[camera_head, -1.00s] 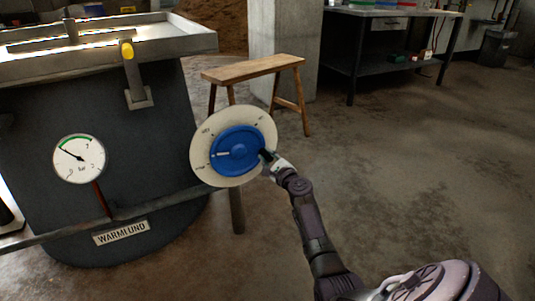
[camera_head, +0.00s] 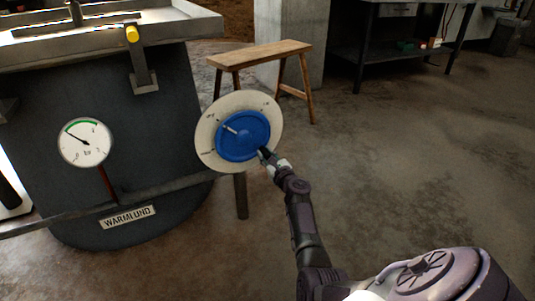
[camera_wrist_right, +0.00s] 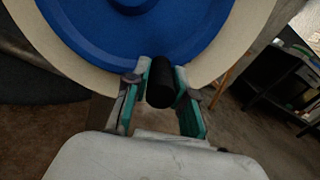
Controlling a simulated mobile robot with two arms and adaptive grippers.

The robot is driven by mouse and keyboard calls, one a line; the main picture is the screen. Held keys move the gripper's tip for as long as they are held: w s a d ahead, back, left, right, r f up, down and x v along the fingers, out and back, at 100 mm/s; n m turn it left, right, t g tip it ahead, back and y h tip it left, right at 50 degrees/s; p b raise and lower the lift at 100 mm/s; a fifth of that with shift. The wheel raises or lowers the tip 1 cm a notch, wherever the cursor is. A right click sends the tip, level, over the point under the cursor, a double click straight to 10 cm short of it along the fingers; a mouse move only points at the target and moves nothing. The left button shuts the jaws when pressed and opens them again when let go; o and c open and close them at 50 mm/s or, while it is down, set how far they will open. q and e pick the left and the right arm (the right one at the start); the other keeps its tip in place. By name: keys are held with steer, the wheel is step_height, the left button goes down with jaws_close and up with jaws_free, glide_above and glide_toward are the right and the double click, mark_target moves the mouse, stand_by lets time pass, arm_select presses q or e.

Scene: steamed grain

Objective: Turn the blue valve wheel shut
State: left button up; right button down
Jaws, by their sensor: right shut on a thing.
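The blue valve wheel (camera_head: 243,136) sits in front of a round cream dial plate (camera_head: 207,130) with small markings. A pale mark on the wheel points to the upper left. The wheel also fills the top of the right wrist view (camera_wrist_right: 140,35). My right gripper (camera_head: 265,157) is at the wheel's lower right edge. In the right wrist view its green-padded fingers (camera_wrist_right: 160,95) are shut around the wheel's black handle (camera_wrist_right: 160,84). My left gripper is not in view.
A dark vat (camera_head: 160,100) with a pressure gauge (camera_head: 85,150) and a WARMLUND plate (camera_head: 128,217) stands at left. A pipe (camera_head: 170,187) runs to the valve. A wooden bench (camera_head: 260,54) and a concrete pillar (camera_head: 290,35) stand behind. The floor at right is clear.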

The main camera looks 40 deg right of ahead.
steer(key=shift+a+f, duration=0.15)
steer(key=shift+f, duration=0.2)
steer(key=c, duration=1.1)
jaws_free()
steer(key=shift+c, duration=0.2)
steer(key=shift+o, duration=0.8)
steer(key=shift+r, duration=0.2)
steer(key=shift+s, duration=0.15)
steer(key=v, duration=1.1)
steer(key=shift+s, duration=0.4)
